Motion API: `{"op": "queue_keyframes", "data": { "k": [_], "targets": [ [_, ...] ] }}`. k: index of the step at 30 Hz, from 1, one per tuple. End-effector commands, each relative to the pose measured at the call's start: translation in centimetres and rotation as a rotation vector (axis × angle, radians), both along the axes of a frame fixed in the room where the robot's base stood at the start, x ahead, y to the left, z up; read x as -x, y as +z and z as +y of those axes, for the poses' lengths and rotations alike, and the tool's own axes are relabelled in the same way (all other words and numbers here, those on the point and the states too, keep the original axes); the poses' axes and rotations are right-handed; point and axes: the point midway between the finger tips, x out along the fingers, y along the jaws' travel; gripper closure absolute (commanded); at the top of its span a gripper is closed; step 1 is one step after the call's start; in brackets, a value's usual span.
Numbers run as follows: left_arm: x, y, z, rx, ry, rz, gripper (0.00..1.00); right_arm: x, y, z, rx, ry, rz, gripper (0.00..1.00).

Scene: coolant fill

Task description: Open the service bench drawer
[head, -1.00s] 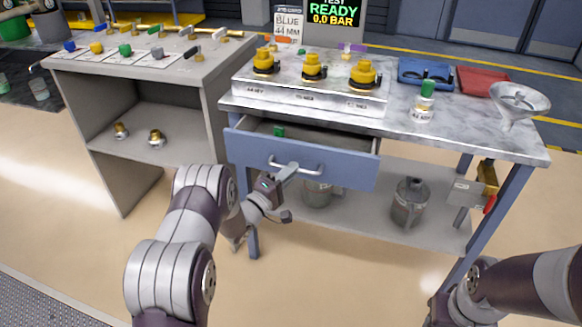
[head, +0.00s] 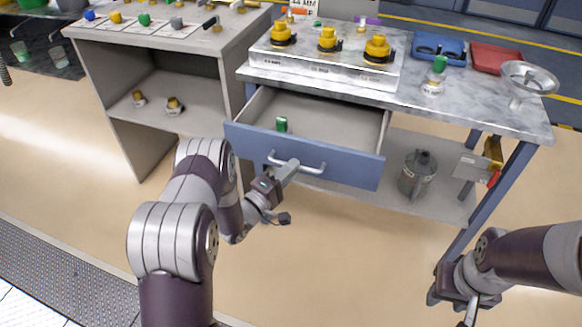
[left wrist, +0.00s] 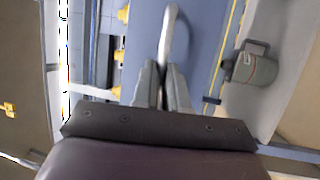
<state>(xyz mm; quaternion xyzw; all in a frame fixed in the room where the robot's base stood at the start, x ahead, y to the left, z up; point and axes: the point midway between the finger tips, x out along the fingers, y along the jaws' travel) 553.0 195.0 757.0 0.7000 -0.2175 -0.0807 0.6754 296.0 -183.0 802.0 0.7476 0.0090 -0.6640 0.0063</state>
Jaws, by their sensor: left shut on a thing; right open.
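The service bench drawer (head: 250,151) has a blue front and a silver bar handle (head: 312,170). It stands well out from under the marble-topped bench (head: 482,103), with its inside showing. My left gripper (head: 288,169) is shut on the handle, left of its middle. In the left wrist view the fingers (left wrist: 164,75) close around the handle (left wrist: 171,28). A small green-topped thing (head: 282,125) stands inside the drawer. My right gripper (head: 468,310) is open and empty at the lower right, away from the bench.
A tray of yellow-capped fittings (head: 325,68), a blue tray (head: 427,50), a red tray (head: 497,58) and a funnel (head: 528,78) are on the bench top. A grey canister (head: 417,174) stands on the lower shelf. A grey cabinet (head: 133,72) stands left. The floor in front is clear.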

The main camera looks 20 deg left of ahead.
Motion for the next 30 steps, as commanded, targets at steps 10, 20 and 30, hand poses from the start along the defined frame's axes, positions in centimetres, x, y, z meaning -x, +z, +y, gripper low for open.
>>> {"op": "queue_keyframes", "data": {
  "k": [10,20,30],
  "targets": [
    [0.0,0.0,0.0,0.000,0.000,0.001,0.62,0.0,0.0,0.0,0.000,0.000,0.000,0.57],
    [1.6,-0.3,0.9,-0.001,0.003,0.003,0.62,0.0,0.2,0.0,0.000,0.000,0.000,0.57],
    [9.3,-1.9,4.5,0.001,0.006,0.002,0.62,0.0,0.6,0.0,0.000,0.000,0.000,0.57]
  ]
}}
